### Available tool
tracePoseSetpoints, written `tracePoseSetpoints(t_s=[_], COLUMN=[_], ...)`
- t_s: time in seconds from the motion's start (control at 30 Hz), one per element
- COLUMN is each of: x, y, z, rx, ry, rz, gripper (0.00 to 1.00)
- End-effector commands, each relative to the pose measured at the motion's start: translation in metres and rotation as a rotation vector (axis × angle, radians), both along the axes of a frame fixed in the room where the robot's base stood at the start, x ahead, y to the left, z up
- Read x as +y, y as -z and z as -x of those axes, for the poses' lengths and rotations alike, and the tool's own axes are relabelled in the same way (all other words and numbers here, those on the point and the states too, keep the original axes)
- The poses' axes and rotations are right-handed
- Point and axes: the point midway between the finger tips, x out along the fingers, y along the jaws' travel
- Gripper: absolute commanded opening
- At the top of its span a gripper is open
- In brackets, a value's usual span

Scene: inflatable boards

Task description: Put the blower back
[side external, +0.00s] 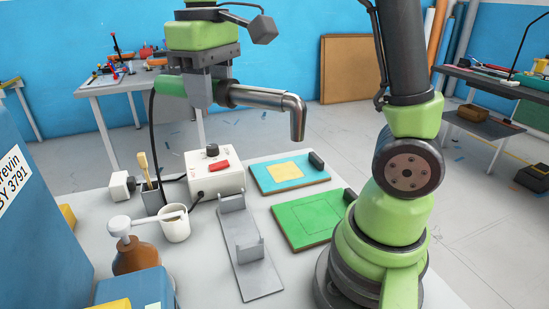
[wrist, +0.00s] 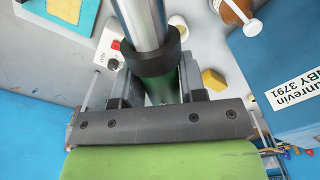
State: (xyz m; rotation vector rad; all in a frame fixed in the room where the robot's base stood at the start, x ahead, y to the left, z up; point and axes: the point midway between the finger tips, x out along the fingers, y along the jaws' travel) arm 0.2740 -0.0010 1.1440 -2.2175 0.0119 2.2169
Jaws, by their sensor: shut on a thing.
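The blower (side external: 262,98) has a green handle and a bent steel nozzle whose tip points down. My gripper (side external: 203,95) is shut on the handle and holds it well above the table. In the wrist view the steel tube (wrist: 143,22) runs away from between my gripper's jaws (wrist: 155,90), with a dark collar at the green handle. The grey metal stand (side external: 248,275), a flat base with two upright supports, is empty on the table, below and in front of the blower.
A white control box (side external: 228,182) with a red switch sits under the blower; a black cable hangs nearby. A mug (side external: 173,226), brown pump bottle (side external: 136,258) and brush cup (side external: 154,198) stand left of the stand. A blue board (side external: 265,182) and green board (side external: 292,232) lie right.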

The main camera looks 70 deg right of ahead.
Motion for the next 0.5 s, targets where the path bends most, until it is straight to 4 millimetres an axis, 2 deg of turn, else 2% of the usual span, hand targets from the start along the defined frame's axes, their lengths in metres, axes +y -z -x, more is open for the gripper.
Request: tracePoseSetpoints(t_s=[0.17, 0.4, 0.5], x=[-0.009, -0.025, -0.030], y=[0.036, 0.119, 0.147], z=[-0.007, -0.009, -0.004], rx=[0.016, 0.021, 0.016], ry=[0.120, 0.452, 0.582], rz=[0.010, 0.013, 0.009], gripper=[0.15, 0.15, 0.15])
